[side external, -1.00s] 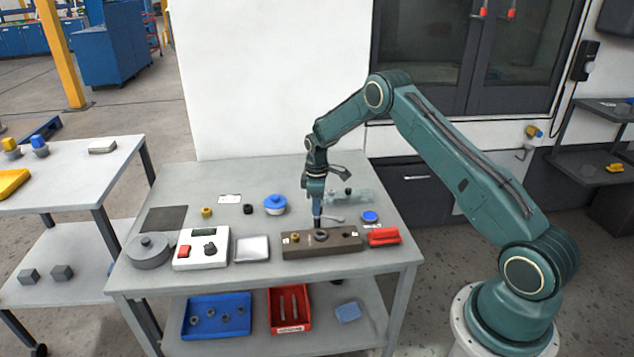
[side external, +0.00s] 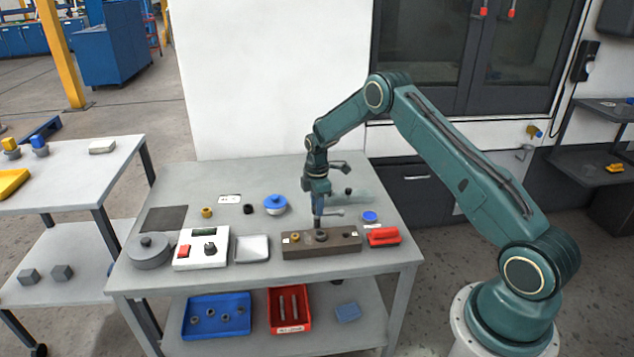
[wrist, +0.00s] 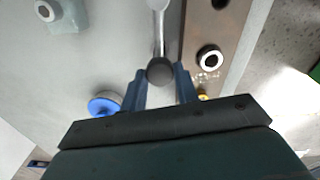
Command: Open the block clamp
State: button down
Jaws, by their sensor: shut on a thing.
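In the wrist view a pale metal lever (wrist: 160,30) ends in a dark round knob (wrist: 160,70). My gripper (wrist: 160,80) has one finger on each side of the knob and is shut on it. In the side view my gripper (side external: 318,222) points down just behind the long brown block (side external: 335,246), and the pale lever (side external: 333,212) shows beside it. The brown block also shows in the wrist view (wrist: 200,85), to the right of the fingers, with a metal ring (wrist: 209,59) and a yellow knob (wrist: 203,95). Which part is the clamp's body is hard to tell.
A pale green block (side external: 358,198) stands behind the lever. A blue-lidded pot (side external: 275,205) is left of my gripper, and a red piece (side external: 383,236) lies right of the brown block. A control box (side external: 201,249) and tray (side external: 252,249) stand left.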

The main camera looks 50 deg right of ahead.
jog(key=c, duration=1.1)
grip_release()
jog(key=shift+o, duration=0.2)
jog(key=shift+r, duration=0.1)
notch_tip(320, 180, up, 14)
jog(key=shift+f, duration=0.2)
